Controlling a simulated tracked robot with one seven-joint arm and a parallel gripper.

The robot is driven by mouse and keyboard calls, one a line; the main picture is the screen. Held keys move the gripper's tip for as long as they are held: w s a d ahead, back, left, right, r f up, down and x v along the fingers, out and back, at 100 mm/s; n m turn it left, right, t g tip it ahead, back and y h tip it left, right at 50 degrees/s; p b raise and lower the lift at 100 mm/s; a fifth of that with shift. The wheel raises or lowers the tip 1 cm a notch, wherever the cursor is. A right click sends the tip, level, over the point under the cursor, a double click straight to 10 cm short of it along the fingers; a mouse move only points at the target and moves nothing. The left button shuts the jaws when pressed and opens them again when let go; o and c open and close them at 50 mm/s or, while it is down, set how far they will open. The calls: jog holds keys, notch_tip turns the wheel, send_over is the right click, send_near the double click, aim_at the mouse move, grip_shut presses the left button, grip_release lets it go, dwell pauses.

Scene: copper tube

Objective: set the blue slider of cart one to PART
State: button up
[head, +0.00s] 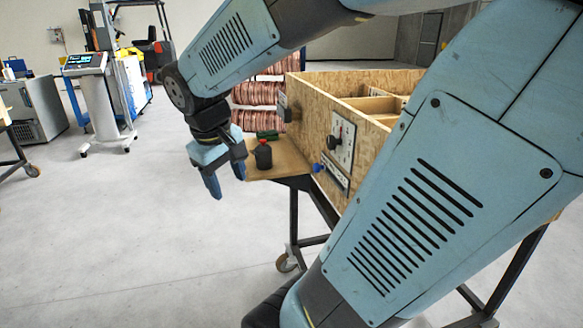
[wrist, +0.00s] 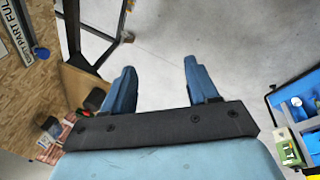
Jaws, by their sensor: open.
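The blue slider (head: 318,167) sits at the left end of a pale label plate (head: 335,177) low on the front of a plywood crate (head: 310,122). In the wrist view the slider knob (wrist: 42,52) stands beside the lower end of the plate (wrist: 17,32), where the words PART and FULL read further up. The knob is at the end label, which is hard to read, below PART. My gripper (head: 226,180) is open and empty, pointing down, left of the crate and apart from the slider. Its fingers also show in the wrist view (wrist: 155,85).
A panel with a dark knob (head: 341,138) is above the slider. Copper coils (head: 259,93) stand behind.

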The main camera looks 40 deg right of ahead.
jog(key=w+d+f+n+g+h, duration=0.2)
jog(key=w+d+f+g+h, duration=0.15)
jog(key=d, duration=0.35)
jog(key=w+d+f+n+g+h, duration=0.2)
jog(key=d+f+g+h, duration=0.15)
jog(key=d, duration=0.35)
jog(key=n+g+h, duration=0.3)
jog(key=n+h, duration=0.2)
jog(key=h, duration=0.1)
send_near(314, 169)
jog(key=x, duration=1)
jog(key=shift+s+d+r, duration=0.1)
jog(key=shift+s+r, duration=0.1)
jog(key=shift+s, duration=0.05)
grip_shut()
